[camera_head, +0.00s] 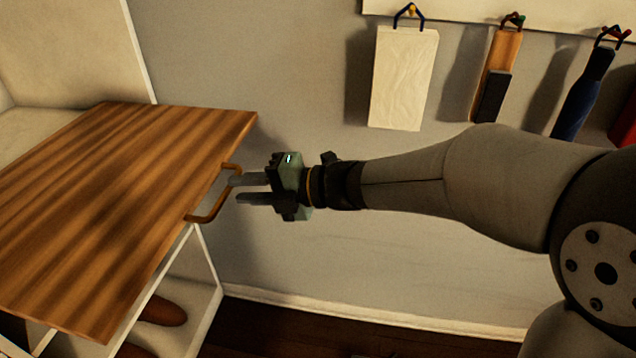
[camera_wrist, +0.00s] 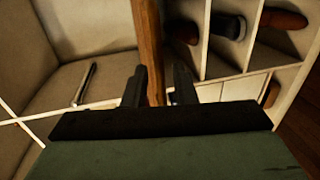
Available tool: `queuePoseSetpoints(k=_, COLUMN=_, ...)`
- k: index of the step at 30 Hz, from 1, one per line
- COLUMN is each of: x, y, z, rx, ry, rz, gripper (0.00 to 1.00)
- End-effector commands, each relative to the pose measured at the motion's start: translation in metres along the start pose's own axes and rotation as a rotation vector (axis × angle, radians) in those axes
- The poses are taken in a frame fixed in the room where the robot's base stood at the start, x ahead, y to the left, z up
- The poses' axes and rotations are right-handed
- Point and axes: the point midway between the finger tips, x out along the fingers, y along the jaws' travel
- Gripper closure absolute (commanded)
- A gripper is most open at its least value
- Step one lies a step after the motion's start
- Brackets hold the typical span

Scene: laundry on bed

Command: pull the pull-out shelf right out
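The pull-out shelf (camera_head: 110,200) is a striped wooden board at the left of the head view, jutting out from a pale cabinet. A bow-shaped handle (camera_head: 208,211) sits on its front edge. My gripper (camera_head: 234,189) is at the handle, its two fingers apart, one above the other. The upper fingertip overlaps the handle in the picture; I cannot tell whether they touch. In the wrist view the shelf (camera_wrist: 149,45) shows edge-on, in line with the gap between my open fingers (camera_wrist: 159,88). The handle is not clearly visible there.
White compartments (camera_head: 200,290) with shoes (camera_head: 162,310) lie below the shelf. The wrist view shows shoes (camera_wrist: 228,26) in cubbies and a rod-like object (camera_wrist: 85,84) on the other side. A pale board (camera_head: 403,78) and tools hang on the wall behind my arm. The floor is dark.

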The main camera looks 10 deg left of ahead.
Motion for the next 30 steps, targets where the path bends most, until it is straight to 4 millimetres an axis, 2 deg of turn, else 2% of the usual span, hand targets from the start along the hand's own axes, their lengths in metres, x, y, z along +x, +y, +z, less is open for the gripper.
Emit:
queuePoseSetpoints(k=1, x=-0.014, y=0.001, z=0.002, rx=-0.001, ry=-0.006, rz=-0.001, gripper=0.75)
queuePoseSetpoints(k=9, x=-0.081, y=0.001, z=0.001, rx=0.000, ry=-0.007, rz=-0.001, gripper=0.75)
queuePoseSetpoints(k=15, x=-0.119, y=0.000, z=0.001, rx=0.001, ry=-0.005, rz=-0.002, gripper=0.75)
queuePoseSetpoints(k=21, x=-0.138, y=-0.001, z=0.000, rx=0.001, ry=-0.002, rz=-0.002, gripper=0.75)
queuePoseSetpoints(k=30, x=-0.140, y=-0.001, z=0.000, rx=0.001, ry=-0.001, rz=-0.002, gripper=0.75)
